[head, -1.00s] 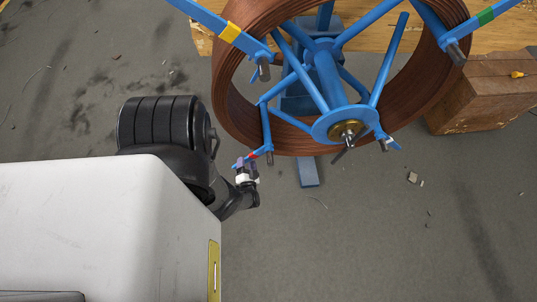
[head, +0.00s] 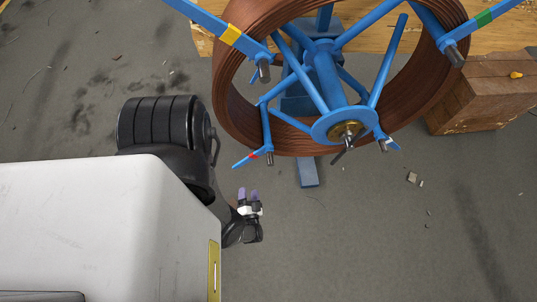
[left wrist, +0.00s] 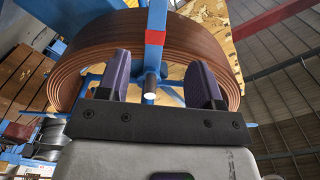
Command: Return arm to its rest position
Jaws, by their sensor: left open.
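My left gripper (head: 249,196) is in the lower middle of the head view, below the spiral pipe's blue reel. Its two purple fingers are apart with nothing between them, and they also show in the left wrist view (left wrist: 160,80). The coil of brown pipe (head: 232,110) sits on the blue reel frame (head: 325,75). The reel's red-banded blue arm (head: 252,157) ends a little above my left fingertips, apart from them. In the left wrist view the red-banded arm (left wrist: 155,36) and its grey pin (left wrist: 151,85) appear beyond the open fingers. My right gripper is not in view.
A wooden crate (head: 485,95) stands right of the reel, and a wooden board (head: 500,35) lies behind. Other reel arms carry yellow (head: 230,34) and green (head: 485,17) bands. The grey floor (head: 350,240) below the reel is clear apart from small debris.

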